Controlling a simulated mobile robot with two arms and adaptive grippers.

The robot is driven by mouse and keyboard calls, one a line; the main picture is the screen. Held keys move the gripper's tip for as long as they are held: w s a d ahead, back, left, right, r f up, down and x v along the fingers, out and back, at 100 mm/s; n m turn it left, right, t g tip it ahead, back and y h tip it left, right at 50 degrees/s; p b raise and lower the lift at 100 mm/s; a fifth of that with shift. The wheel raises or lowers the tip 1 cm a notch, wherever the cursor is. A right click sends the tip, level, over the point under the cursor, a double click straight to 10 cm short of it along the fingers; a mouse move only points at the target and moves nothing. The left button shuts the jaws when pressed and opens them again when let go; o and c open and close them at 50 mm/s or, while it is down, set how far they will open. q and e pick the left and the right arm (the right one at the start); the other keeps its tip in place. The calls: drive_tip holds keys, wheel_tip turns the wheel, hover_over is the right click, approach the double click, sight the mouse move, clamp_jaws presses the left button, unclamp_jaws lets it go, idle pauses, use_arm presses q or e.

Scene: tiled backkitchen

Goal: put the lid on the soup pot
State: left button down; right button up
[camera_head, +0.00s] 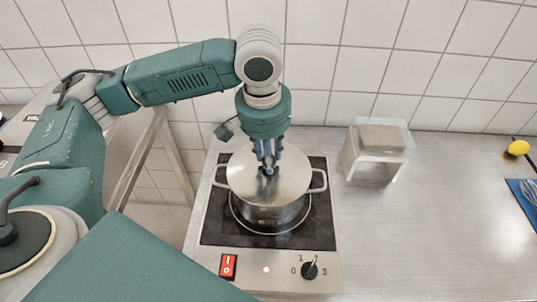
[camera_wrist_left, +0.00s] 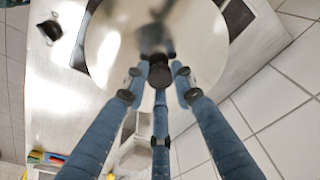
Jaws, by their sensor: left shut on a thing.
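The shiny metal lid (camera_head: 295,172) lies level over the soup pot (camera_head: 268,216), covering its opening. I cannot tell whether it rests on the rim or hangs just above it. The steel pot stands on the black cooking plate, its two handles out to left and right. My left gripper (camera_head: 268,168) points down at the middle of the lid, its blue fingers shut on the lid's knob. In the left wrist view, the fingers (camera_wrist_left: 158,82) close around the dark knob, with the lid (camera_wrist_left: 108,45) beyond. My right gripper is not in view.
The hob (camera_head: 215,232) has a red switch (camera_head: 228,266) and a dial (camera_head: 310,270) at its front. A clear box (camera_head: 377,155) stands right of it on the steel counter (camera_head: 430,230). A yellow-ended thing (camera_head: 518,148) and a blue item lie far right. The tiled wall is behind.

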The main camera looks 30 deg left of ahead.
sight(266, 174)
use_arm(q)
drive_tip(key=c, duration=1.7)
unclamp_jaws()
drive_tip(key=shift+o, duration=1.3)
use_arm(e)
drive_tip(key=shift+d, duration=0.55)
use_arm(q)
wheel_tip(266, 174, up, 12)
drive_tip(key=s, duration=0.1)
drive_tip(key=shift+s, duration=0.2)
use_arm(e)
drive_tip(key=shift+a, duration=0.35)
